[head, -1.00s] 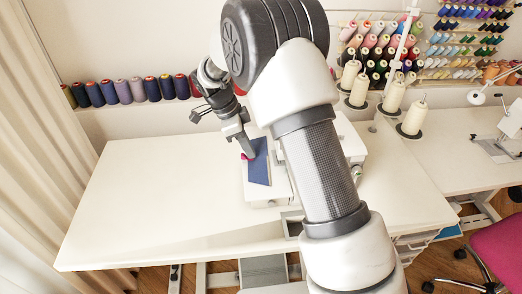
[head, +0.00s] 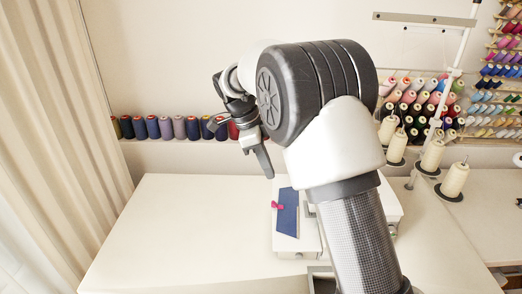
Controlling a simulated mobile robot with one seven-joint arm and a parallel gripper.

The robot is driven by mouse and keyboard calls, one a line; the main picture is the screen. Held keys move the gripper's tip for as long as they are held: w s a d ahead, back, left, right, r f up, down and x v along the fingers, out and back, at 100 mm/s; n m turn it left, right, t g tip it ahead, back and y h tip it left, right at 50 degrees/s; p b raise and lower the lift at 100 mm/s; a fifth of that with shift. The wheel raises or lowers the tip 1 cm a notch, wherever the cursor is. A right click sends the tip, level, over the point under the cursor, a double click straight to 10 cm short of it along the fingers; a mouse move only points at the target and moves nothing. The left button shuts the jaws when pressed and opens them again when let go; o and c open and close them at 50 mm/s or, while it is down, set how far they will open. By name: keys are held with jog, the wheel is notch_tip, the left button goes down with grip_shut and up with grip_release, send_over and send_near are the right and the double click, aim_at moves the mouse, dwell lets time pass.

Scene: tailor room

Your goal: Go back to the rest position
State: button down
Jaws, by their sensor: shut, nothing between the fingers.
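My gripper (head: 265,163) is at the end of my bent arm, in the air in front of the wall and above the back of the white table (head: 170,225). Its fingers point down and look shut and empty. Below it, a piece of blue cloth (head: 287,213) with a small pink thing (head: 277,206) at its left edge lies on the white sewing machine bed (head: 309,235). The gripper is apart from the cloth. My arm hides much of the sewing machine.
A row of thread spools (head: 178,128) lines a shelf on the wall behind my gripper. Cream thread cones (head: 432,155) stand at the right beside a thin stand (head: 446,92). A beige curtain (head: 60,120) hangs at the left. The table's left half is clear.

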jog(key=v, duration=0.6)
jog(key=s+d+r+n+t+y+p, duration=0.2)
jog(key=s+d+r+n+p, duration=0.4)
jog(key=s+d+r, duration=0.55)
jog(key=s+d+r+n+t+y+p, duration=0.1)
jog(key=s+d+n, duration=0.1)
jog(key=s+n, duration=0.4)
jog(key=s+d+r+n+t+p, duration=0.2)
jog(key=s+n, duration=0.3)
jog(key=s, duration=0.6)
jog(key=shift+d+r+n+t+y, duration=0.25)
jog(key=shift+d+n+t+y, duration=0.05)
jog(key=shift+d+n+y, duration=0.1)
